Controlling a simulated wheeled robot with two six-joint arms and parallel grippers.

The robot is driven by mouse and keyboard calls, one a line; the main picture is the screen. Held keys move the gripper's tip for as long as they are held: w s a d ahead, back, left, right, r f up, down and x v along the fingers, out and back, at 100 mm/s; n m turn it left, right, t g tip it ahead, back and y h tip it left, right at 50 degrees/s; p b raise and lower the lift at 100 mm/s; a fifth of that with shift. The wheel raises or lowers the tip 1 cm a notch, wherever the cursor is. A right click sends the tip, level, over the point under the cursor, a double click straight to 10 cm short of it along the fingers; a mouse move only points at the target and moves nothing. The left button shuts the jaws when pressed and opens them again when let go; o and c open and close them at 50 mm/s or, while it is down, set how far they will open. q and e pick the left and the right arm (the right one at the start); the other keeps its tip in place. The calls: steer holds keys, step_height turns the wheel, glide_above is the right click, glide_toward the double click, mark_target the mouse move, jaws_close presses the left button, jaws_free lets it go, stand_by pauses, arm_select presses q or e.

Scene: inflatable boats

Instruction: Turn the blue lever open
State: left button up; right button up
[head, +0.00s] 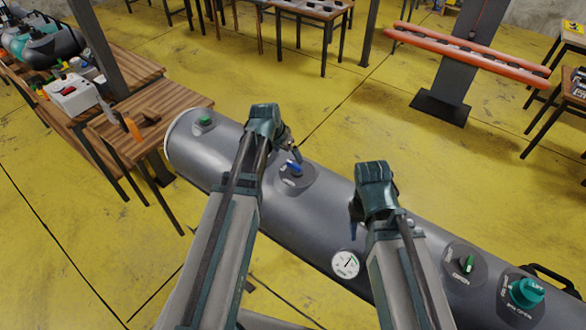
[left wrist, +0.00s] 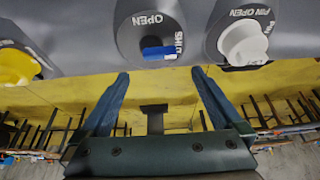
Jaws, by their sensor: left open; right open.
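The blue lever (head: 294,168) sits on a round dark plate on top of the grey tube. In the left wrist view the blue lever (left wrist: 157,53) lies level across its plate (left wrist: 135,22), with its right end at the SHUT label. My left gripper (head: 292,153) is open beside the lever. In the left wrist view its two fingers (left wrist: 160,73) are apart, with the lever between and just beyond their tips, apparently not touching. My right gripper (head: 354,225) is above the tube, right of the lever; its fingers are partly hidden.
The grey tube (head: 235,140) also bears a pressure gauge (head: 345,264), a green valve (head: 204,121), a green lever (head: 469,263) and a teal knob (head: 525,292). A white cap (left wrist: 243,43) and a yellow cap (left wrist: 17,66) flank the lever. A wooden table (head: 185,98) stands at the left.

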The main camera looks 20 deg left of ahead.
mark_target(294, 164)
arm_select(q)
steer(key=b+x, duration=0.6)
steer(key=x, duration=0.2)
steer(key=shift+f+b, duration=0.35)
steer(key=shift+b, duration=0.05)
arm_select(e)
step_height(294, 164, down, 8)
steer(key=shift+r, duration=0.1)
arm_select(q)
steer(key=shift+r, duration=0.1)
steer(key=c, duration=1.2)
steer(key=shift+c, duration=0.2)
